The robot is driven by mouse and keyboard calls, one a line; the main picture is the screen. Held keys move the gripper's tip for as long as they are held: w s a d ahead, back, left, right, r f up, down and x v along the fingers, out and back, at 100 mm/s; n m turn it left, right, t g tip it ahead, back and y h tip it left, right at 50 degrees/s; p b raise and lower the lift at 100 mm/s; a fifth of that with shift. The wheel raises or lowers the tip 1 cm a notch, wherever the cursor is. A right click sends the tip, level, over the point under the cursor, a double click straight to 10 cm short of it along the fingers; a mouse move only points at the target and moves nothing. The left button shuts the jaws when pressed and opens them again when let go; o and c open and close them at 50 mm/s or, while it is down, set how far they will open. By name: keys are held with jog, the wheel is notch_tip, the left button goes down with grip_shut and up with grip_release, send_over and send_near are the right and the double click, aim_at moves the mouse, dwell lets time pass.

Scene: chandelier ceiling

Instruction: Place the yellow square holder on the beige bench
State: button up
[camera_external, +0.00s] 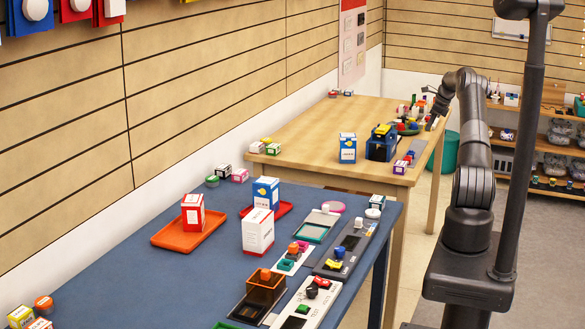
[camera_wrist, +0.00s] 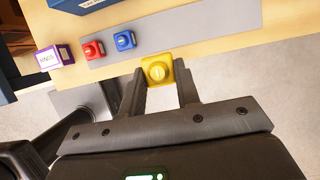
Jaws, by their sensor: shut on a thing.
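The yellow square holder (camera_wrist: 157,70) shows in the wrist view between my two fingertips, with a round raised top. My gripper (camera_wrist: 158,82) is shut on it, near the edge of the beige bench (camera_wrist: 226,58). In the external view the beige bench (camera_external: 308,125) is the far wooden table, and my gripper (camera_external: 435,118) is at its right side. The holder is too small to make out there. I cannot tell whether it touches the bench.
A grey strip (camera_wrist: 180,37) on the bench bears a red square piece (camera_wrist: 93,50) and a blue one (camera_wrist: 124,40). A purple-and-white box (camera_wrist: 48,59) is at left. The blue table (camera_external: 130,275) in front holds trays and boxes. The bench's middle is largely clear.

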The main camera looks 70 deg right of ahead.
send_over(400, 151)
jog(key=s, duration=0.1)
notch_tip(400, 151, down, 7)
jog(key=shift+s+a+r, duration=0.1)
jog(key=shift+s, duration=0.05)
jog(key=shift+f, duration=1.95)
jog(key=shift+f, duration=0.15)
jog(key=o, duration=1)
jog(key=shift+o, duration=0.2)
jog(key=v, duration=1.2)
